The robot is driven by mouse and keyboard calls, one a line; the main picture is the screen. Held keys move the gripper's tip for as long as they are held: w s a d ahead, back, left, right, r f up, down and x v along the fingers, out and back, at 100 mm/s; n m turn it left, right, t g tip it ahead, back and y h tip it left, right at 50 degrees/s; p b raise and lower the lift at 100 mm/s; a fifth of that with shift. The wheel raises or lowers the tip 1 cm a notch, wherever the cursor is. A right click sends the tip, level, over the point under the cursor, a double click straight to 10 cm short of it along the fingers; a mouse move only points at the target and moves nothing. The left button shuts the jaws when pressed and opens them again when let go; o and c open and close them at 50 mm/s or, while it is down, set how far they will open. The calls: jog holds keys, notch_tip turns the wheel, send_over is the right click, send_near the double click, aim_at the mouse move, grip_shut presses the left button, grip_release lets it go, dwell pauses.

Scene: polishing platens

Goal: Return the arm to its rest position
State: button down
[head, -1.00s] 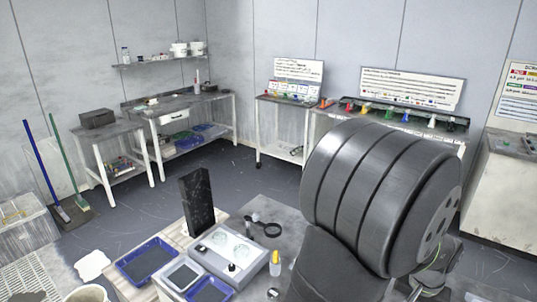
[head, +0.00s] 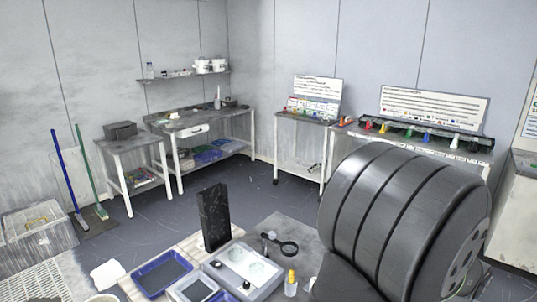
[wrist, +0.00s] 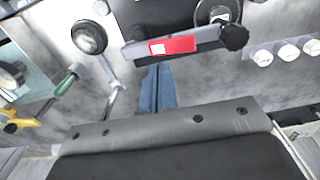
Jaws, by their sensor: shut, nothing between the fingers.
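My gripper (wrist: 157,68) shows in the wrist view as two blue-grey fingers, side by side and shut with nothing between them. They reach out from the dark gripper body along the bottom of that view. A dark bar with a red label (wrist: 172,46) lies just beyond the fingertips in the picture; I cannot tell whether they touch it. In the head view my dark, ribbed arm fills the lower right, and my gripper does not show there.
A bench below the head view holds a grey twin-dial unit (head: 243,268), a black upright block (head: 213,217), a blue tray (head: 160,275), a magnifier (head: 288,248) and a yellow-capped bottle (head: 291,284). Side tables line the walls. Open floor lies between.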

notch_tip(320, 180, down, 5)
dwell(0.3)
jog(key=shift+r, duration=0.2)
jog(key=w+a+r, duration=0.2)
jog(key=r, duration=0.7)
jog(key=w+a+r+g+h, duration=0.1)
jog(key=w+a+r, duration=0.1)
jog(key=r, duration=0.6)
jog(key=shift+w+r, duration=0.15)
jog(key=shift+r, duration=0.25)
